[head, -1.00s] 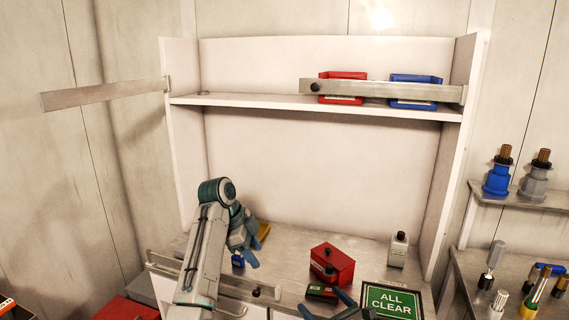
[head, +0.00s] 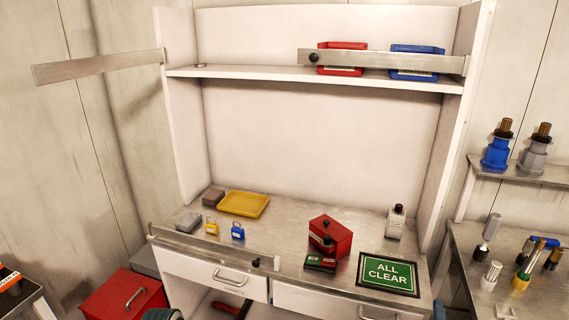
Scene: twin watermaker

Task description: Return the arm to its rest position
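Neither of my grippers shows in the head view. A small dark teal piece at the bottom edge, left of centre, looks like part of my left arm. The workbench top (head: 290,232) is in full view, with no arm over it. On it are a yellow tray (head: 243,204), a yellow padlock (head: 211,226), a blue padlock (head: 238,231), a red box (head: 330,238) and a green ALL CLEAR sign (head: 388,273).
A metal bar (head: 205,249) runs along the bench's front left. Another bar (head: 385,62) crosses the shelf before a red bin (head: 342,47) and a blue bin (head: 416,52). A third bar (head: 95,68) juts out left. A red toolbox (head: 125,296) sits low left.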

